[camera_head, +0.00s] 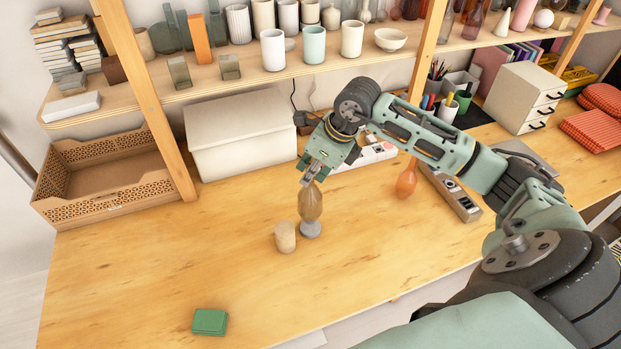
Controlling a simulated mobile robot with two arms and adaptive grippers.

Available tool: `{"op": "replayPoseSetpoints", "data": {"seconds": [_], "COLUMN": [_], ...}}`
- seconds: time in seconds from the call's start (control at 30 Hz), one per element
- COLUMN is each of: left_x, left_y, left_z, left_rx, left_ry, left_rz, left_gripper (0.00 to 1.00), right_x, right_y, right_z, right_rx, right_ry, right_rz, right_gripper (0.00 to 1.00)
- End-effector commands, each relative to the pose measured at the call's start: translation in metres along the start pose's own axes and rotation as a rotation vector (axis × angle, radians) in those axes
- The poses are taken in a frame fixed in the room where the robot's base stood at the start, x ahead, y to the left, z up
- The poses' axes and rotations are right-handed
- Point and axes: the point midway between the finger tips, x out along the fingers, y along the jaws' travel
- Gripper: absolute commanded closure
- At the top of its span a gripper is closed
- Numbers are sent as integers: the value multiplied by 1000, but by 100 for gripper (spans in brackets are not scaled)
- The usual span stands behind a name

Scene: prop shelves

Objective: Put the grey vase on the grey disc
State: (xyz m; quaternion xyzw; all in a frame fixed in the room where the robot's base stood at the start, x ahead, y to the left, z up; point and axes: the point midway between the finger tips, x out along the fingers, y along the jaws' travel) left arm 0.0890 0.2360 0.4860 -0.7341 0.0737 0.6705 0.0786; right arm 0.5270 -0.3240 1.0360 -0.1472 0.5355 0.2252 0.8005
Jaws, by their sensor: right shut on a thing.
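The grey vase (310,205) is a brownish-grey, see-through, slender vase and stands upright. My right gripper (308,181) comes down from above and is shut on its narrow top. The grey disc (310,231) is small and shows right under the vase's foot. The foot overlaps the disc in the picture; I cannot tell whether they touch or a small gap is left. My left gripper is not in view.
A beige cylinder (285,236) stands close to the left of the disc. An orange vase (406,181) stands to the right, near a grey metal box (452,197). A green block (210,321) lies at the front.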

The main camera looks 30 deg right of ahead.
Motion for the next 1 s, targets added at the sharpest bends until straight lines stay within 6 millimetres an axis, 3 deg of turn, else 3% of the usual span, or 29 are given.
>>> {"op": "replayPoseSetpoints", "data": {"seconds": [0.3, 0.7, 0.73, 0.93, 1.0], "left_x": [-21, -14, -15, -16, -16], "left_y": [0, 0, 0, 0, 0], "left_z": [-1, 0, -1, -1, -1], "left_rx": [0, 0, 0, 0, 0], "left_ry": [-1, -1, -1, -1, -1], "left_rz": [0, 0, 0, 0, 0], "left_gripper": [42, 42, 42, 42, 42], "right_x": [34, 41, 41, 40, 40], "right_y": [0, -1, 0, 0, 0], "right_z": [-13, -16, -17, -16, -16], "right_rx": [1, -1, -1, -1, 0], "right_ry": [1, -1, 1, 1, 1], "right_rz": [1, -1, -1, 0, 0], "right_gripper": [100, 100, 81, 64, 62]}}
